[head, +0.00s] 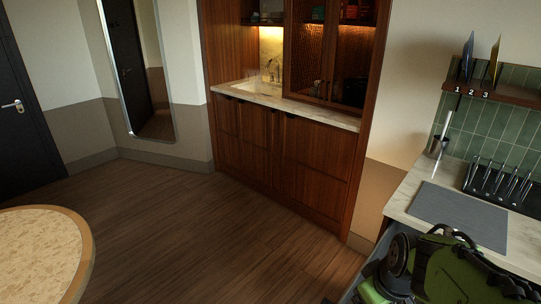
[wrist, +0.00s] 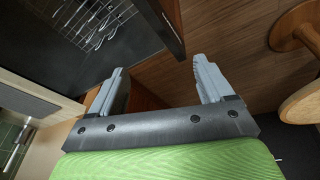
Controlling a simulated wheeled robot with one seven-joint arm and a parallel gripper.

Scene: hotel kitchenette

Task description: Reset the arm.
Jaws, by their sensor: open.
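My gripper (wrist: 157,88) shows in the wrist view with its two grey fingers spread wide apart. Nothing is between the fingers, and the wooden floor and cabinet fronts show beyond them. In the head view my green and black arm is folded at the lower right, beside the counter with the grey mat. My gripper's fingertips cannot be made out in the head view.
The counter at right holds a grey mat (head: 459,215), a black rack (head: 501,186) and a metal cup (head: 437,148). A numbered shelf (head: 505,91) hangs above. A round table (head: 84,243) stands at lower left. The wooden floor (head: 190,225) between is clear.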

